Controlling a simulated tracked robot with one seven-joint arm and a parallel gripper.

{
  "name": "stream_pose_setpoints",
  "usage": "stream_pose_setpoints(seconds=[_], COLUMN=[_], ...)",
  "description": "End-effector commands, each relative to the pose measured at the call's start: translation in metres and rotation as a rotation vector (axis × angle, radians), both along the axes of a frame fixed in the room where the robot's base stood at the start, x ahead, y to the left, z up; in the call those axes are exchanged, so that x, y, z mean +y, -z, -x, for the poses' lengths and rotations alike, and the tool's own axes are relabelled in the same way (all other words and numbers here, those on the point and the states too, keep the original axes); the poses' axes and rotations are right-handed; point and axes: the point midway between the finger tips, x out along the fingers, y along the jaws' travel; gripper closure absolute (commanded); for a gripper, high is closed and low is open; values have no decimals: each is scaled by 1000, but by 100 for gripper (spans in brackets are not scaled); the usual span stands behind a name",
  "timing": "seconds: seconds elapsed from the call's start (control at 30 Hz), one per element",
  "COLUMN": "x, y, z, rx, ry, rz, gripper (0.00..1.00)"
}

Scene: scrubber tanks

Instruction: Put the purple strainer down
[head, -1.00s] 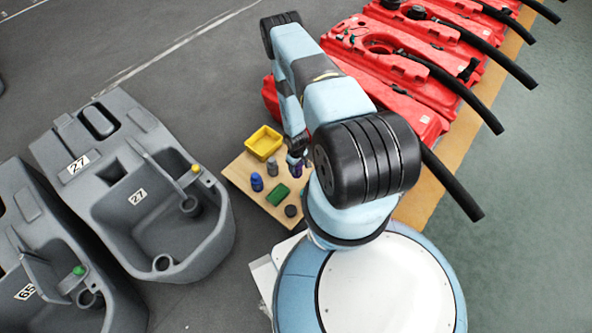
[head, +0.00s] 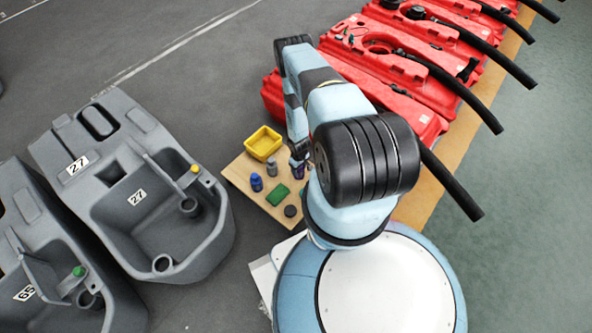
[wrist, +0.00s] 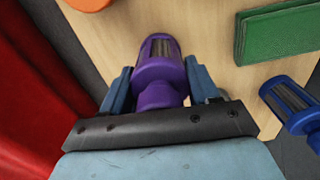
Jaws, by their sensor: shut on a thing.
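The purple strainer (wrist: 160,72), with a dark mesh window, sits between the two blue fingers of my gripper (wrist: 158,88) in the wrist view. My gripper is shut on it, one finger on each side. The wooden board (wrist: 205,50) lies behind the strainer; I cannot tell whether the strainer touches it. In the head view, the purple strainer (head: 298,171) shows only as a small patch by my gripper (head: 298,164), over the right part of the board (head: 236,179). My arm hides part of this area.
A green block (head: 279,194), a blue strainer (head: 256,183), a grey item (head: 271,168), a dark round piece (head: 290,211) and a yellow bin (head: 263,143) are on the board. An orange thing (wrist: 88,3) shows in the wrist view. Red tanks (head: 395,70) and grey tanks (head: 165,235) flank the board.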

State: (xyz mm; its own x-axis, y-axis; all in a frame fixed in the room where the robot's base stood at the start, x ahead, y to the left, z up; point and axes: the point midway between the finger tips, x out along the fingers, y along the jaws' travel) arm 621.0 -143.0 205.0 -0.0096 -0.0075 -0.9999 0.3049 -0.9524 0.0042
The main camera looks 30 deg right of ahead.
Motion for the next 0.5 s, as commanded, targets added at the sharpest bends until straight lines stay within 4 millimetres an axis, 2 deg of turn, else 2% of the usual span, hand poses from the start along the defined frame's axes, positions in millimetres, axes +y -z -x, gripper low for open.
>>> stream_pose_setpoints(seconds=[0.07,0.1,0.37,0.5], x=[0,0,0,0], y=[1,2,1,1], z=[0,0,0,0], rx=[0,0,0,0], ry=[0,0,0,0], rz=[0,0,0,0], gripper=[76,38,14,14])
